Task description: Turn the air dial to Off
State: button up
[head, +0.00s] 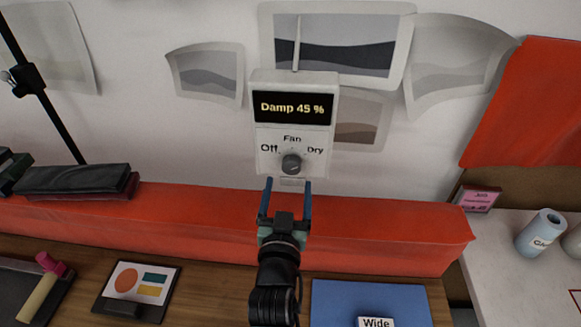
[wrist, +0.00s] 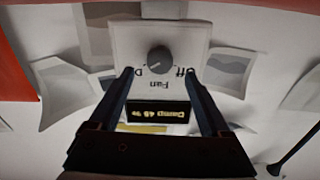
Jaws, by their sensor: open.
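The air dial (head: 291,164) is a round dark grey knob on a white wall-mounted control box (head: 262,135). The labels Off, Fan and Dry run around its top, and the box's display (head: 294,107) reads "Damp 45 %". In the wrist view the box appears upside down, and the dial (wrist: 160,59) carries a faint pale mark that seems to point towards Dry. My gripper (head: 288,183) is open and empty, its two blue fingers just below the dial in the head view. In the wrist view the fingertips (wrist: 158,71) flank the dial's lower side, with no visible contact.
A red-covered ledge (head: 150,220) runs along the wall below the box. Pictures (head: 205,75) hang around the box. On the wooden bench are a hammer (head: 42,285), a card with coloured shapes (head: 137,285) and a blue mat (head: 345,305). A pale blue canister (head: 541,233) stands right.

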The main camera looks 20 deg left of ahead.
aim_at(291, 169)
jog(key=shift+p+x, duration=0.4)
jog(key=shift+x, duration=2.15)
grip_shut()
